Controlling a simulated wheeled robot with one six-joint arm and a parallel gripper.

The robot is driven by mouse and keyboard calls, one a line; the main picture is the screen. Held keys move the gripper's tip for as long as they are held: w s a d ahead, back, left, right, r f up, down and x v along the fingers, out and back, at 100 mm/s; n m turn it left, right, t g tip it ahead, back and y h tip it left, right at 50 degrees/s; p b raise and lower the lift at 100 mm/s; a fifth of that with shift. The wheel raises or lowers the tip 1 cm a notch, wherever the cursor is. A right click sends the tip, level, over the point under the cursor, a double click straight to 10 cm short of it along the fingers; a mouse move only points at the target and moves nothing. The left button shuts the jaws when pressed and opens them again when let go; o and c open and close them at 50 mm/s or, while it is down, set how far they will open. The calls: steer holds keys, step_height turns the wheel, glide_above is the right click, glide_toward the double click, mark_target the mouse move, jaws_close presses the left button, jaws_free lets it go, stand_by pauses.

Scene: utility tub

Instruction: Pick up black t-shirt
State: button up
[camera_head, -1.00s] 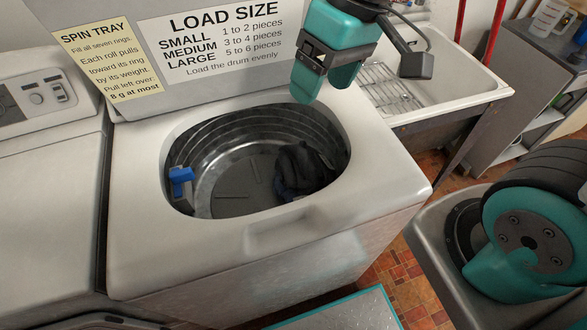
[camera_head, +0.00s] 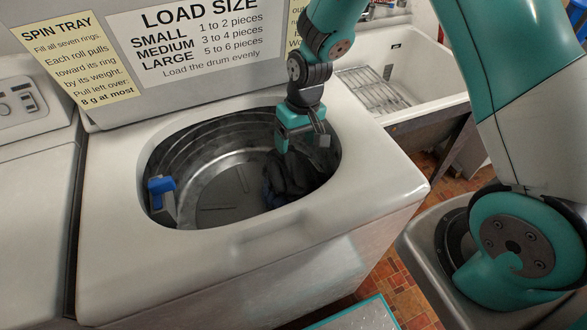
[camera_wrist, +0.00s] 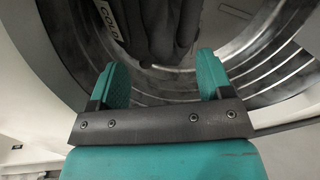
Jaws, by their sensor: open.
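The black t-shirt (camera_head: 290,174) lies bunched on the right side of the washer drum (camera_head: 219,180). In the wrist view dark cloth (camera_wrist: 155,25), which I take for it, spreads beyond the fingertips. My gripper (camera_head: 298,148) is over the right part of the washer opening, pointing down, with the cloth below it. In the wrist view my gripper (camera_wrist: 162,80) is open, its two teal fingers apart with nothing between them. Part of the cloth is hidden behind the gripper in the head view. I cannot tell whether the fingertips touch it.
A blue-topped piece (camera_head: 161,187) stands at the drum's left side. The white washer rim (camera_head: 275,238) surrounds the opening. A label (camera_wrist: 110,22) reading "COLD" shows beside the cloth. A sink (camera_head: 425,85) with a wire rack is behind right. The drum's middle is clear.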

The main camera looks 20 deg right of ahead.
mark_target(293, 158)
steer(key=shift+s+a+f+p, duration=0.1)
steer(key=shift+a+f+p, duration=0.1)
steer(key=shift+f, duration=0.9)
steer(key=shift+w+a+f+p, duration=0.15)
steer(key=shift+f+p, duration=0.1)
steer(key=shift+f, duration=0.8)
steer(key=shift+s+a+f+p, duration=0.15)
steer(key=shift+f+p, duration=0.05)
steer(key=shift+f, duration=0.9)
jaws_close()
